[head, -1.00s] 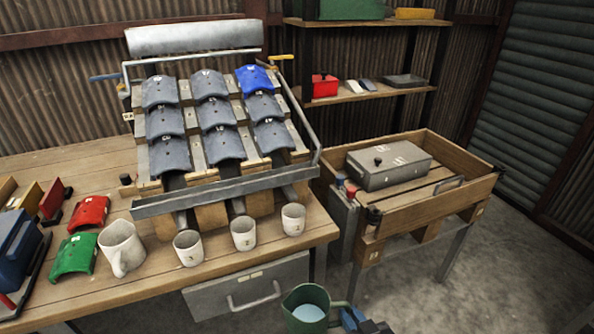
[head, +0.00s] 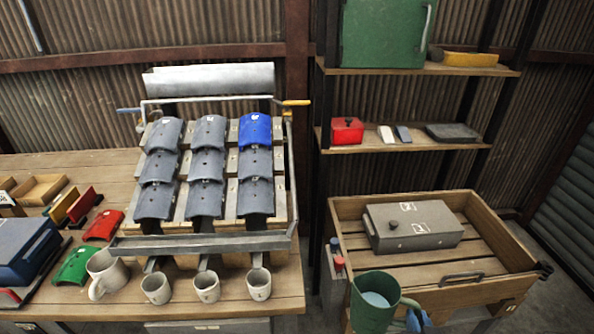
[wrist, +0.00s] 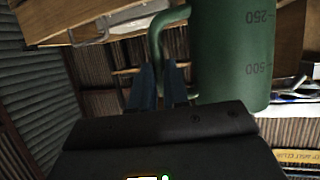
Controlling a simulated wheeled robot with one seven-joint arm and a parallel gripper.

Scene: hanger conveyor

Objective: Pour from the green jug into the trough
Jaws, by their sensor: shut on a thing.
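The green jug (head: 367,312) is at the lower right of the head view, upright, with pale blue liquid inside. My gripper (head: 417,319) is shut on its handle at the right side. In the wrist view the blue fingers of my gripper (wrist: 160,88) close around the handle, and the jug (wrist: 232,50) shows black volume marks. A long grey metal trough (head: 208,80) lies across the top of the sloped tile rack, away from the jug. A grey gutter (head: 200,244) runs along the rack's lower edge.
Grey tiles and one blue tile (head: 255,130) cover the rack. A large white mug (head: 107,272) and three small cups stand along the bench front (head: 270,300). A wooden crate cart (head: 335,225) with a grey box (head: 413,228) stands behind the jug. Shelves rise at the back.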

